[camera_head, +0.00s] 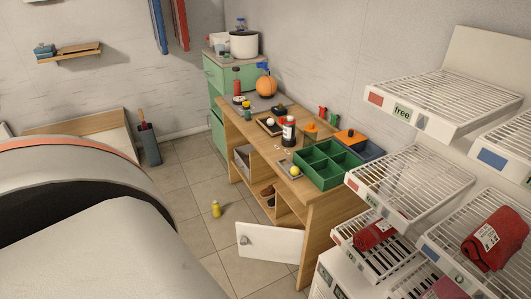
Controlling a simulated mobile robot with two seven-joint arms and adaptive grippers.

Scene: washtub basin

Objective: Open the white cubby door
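The white cubby door (270,243) is at the lower front of the wooden desk (312,205), near its right end. It stands swung out from the desk front, with its free edge to the left over the tiled floor. A small round knob (243,240) is near that free edge. The lower cubby behind the door is mostly hidden from this angle. Neither of my grippers is in view.
A yellow bottle (216,209) stands on the floor left of the door. White wire racks (405,185) crowd the right side. A large grey rounded form with an orange band (75,205) fills the lower left. Tiled floor (190,190) between is mostly clear.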

